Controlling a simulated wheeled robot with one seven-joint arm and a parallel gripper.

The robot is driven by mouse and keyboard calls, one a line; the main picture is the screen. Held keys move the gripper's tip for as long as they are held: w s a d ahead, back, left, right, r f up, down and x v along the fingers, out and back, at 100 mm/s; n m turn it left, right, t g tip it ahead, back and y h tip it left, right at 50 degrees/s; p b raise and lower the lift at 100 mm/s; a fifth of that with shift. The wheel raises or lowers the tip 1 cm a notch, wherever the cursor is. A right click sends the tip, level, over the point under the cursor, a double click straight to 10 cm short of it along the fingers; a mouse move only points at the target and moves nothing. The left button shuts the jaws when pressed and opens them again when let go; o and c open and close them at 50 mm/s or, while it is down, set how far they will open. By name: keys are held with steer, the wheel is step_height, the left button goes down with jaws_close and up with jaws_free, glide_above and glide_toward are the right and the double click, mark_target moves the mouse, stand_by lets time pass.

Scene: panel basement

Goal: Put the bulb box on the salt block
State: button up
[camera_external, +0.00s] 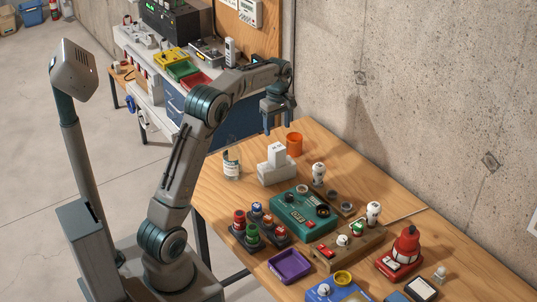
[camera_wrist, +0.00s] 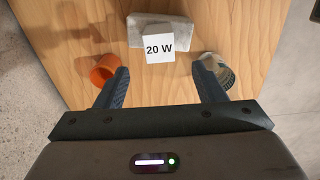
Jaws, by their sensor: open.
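The bulb box (camera_external: 277,152) is a small white box; its face in the wrist view (camera_wrist: 160,48) reads "20 W". It appears to rest on top of the salt block (camera_external: 270,174), a pale, low block on the wooden table. The block also shows in the wrist view (camera_wrist: 143,25), partly hidden behind the box. My gripper (camera_external: 279,130) is open and empty, raised above the table. In the wrist view its fingers (camera_wrist: 160,80) are apart, with the box beyond and between them, not touched.
An orange cup (camera_external: 294,144) stands right of the block, and a labelled jar (camera_external: 231,166) left of it. A teal device (camera_external: 300,211), a purple tray (camera_external: 290,266) and a red lamp unit (camera_external: 405,247) crowd the table's nearer part. A concrete wall (camera_external: 420,110) runs along the right.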

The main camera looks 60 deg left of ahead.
steer(key=s+d+r+m+t, duration=0.1)
steer(key=s+d+r+m, duration=0.25)
steer(key=s+d, duration=0.25)
steer(key=s+d+r+m+t, duration=0.1)
steer(key=s+d+r+m, duration=0.1)
steer(key=s+d+m, duration=0.4)
steer(key=s+d+f+m, duration=0.2)
steer(key=s+d+m, duration=0.2)
steer(key=s, duration=0.5)
steer(key=s+d+f+m+t, duration=0.1)
steer(key=s+d+f+m, duration=0.2)
steer(key=s, duration=0.6)
steer(key=shift+s+d+m, duration=0.3)
steer(key=shift+d+m, duration=0.1)
steer(key=shift+m, duration=0.25)
